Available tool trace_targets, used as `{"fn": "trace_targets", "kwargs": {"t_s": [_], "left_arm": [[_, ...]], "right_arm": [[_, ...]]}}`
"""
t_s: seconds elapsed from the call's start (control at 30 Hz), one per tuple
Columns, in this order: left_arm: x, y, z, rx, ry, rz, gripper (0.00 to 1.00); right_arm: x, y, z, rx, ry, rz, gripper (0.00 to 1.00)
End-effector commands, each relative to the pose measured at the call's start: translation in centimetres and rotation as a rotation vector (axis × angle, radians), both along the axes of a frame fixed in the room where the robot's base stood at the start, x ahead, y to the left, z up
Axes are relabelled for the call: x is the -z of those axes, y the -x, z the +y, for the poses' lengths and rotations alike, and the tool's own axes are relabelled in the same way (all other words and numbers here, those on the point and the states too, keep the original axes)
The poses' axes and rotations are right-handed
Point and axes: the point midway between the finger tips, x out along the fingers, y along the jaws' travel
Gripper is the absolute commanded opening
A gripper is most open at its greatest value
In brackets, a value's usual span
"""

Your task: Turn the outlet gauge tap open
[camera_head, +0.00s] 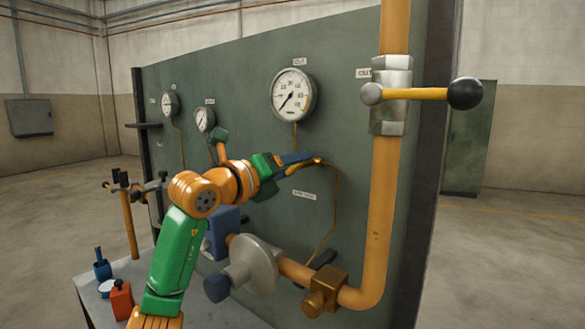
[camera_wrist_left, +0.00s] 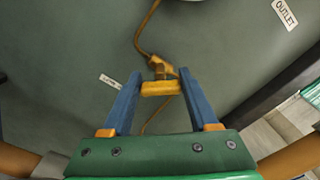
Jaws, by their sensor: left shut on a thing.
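The outlet gauge tap shows in the left wrist view as a brass body with a short yellow handle (camera_wrist_left: 160,88). The handle lies crosswise between the blue fingers of my left gripper (camera_wrist_left: 159,92), which is shut on it. In the head view my left gripper (camera_head: 312,160) reaches the tap in front of the green panel, and the fingers partly hide it. A large round gauge (camera_head: 293,93) is above the tap, with a thin brass line running down from it. My right gripper is not in view.
A thick orange pipe (camera_head: 380,210) stands at the right, with a black-knobbed lever valve (camera_head: 464,93). A grey flanged fitting (camera_head: 252,264) and a brass valve (camera_head: 325,290) sit low, near my arm. A table (camera_head: 200,300) at lower left holds a red container (camera_head: 121,301).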

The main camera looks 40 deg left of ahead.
Motion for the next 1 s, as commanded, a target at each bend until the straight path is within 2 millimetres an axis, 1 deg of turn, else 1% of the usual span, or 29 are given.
{"fn": "trace_targets", "kwargs": {"t_s": [0.6, 0.8, 1.0], "left_arm": [[0.2, 0.1, 0.2, 0.001, 0.560, -0.067, 0.04], [0.2, 0.1, 0.2, 0.001, 0.698, -0.084, 0.04], [0.2, 0.1, 0.2, 0.001, 0.792, -0.095, 0.04]], "right_arm": [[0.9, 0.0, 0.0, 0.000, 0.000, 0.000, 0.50], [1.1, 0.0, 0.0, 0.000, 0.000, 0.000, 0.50], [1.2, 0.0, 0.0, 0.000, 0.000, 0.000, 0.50]]}}
